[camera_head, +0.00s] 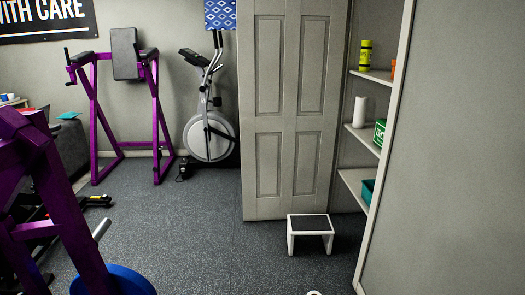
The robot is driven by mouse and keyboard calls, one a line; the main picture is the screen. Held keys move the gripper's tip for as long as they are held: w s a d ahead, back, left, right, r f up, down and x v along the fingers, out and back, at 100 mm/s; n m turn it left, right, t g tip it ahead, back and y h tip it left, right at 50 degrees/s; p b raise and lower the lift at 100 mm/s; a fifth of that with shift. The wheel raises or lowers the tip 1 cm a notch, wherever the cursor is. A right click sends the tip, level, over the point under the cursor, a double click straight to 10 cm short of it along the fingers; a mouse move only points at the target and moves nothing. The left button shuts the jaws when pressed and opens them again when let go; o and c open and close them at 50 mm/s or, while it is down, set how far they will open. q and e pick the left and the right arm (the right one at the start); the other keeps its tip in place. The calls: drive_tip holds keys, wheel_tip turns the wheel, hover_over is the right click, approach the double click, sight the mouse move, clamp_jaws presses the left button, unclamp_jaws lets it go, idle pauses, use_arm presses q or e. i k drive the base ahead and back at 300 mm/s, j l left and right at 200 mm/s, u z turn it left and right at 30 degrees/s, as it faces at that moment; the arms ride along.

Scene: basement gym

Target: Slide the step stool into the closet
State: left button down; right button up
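The step stool (293,238) is small and white with a dark top pad. It stands upright on the grey floor in front of the closet, at the lower right of centre. The closet has a grey panelled door (283,190) to the left of its shelves (352,183). The stool is outside, just in front of the door's lower right corner and left of the right-hand wall edge. The closet floor behind the door is mostly hidden. Neither of my grippers shows in the head view.
A purple frame (98,125) and a grey exercise bike (210,137) stand at the back left. Another purple frame (62,205) and a blue round thing (118,282) are at the near left. A grey wall (455,150) borders the right. The middle floor is clear.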

sight(298, 225)
drive_tip(key=i+j+u, duration=0.15)
drive_tip(key=i+u, duration=0.25)
drive_tip(key=i, duration=0.65)
drive_tip(key=i+l+u, duration=0.15)
drive_tip(key=i+u, duration=0.25)
drive_tip(key=i, duration=0.6)
drive_tip(key=i+z, duration=0.4)
drive_tip(key=i+j+z, duration=0.2)
drive_tip(key=i+z, duration=0.2)
drive_tip(key=i+j+z, duration=0.4)
drive_tip(key=i+l, duration=0.1)
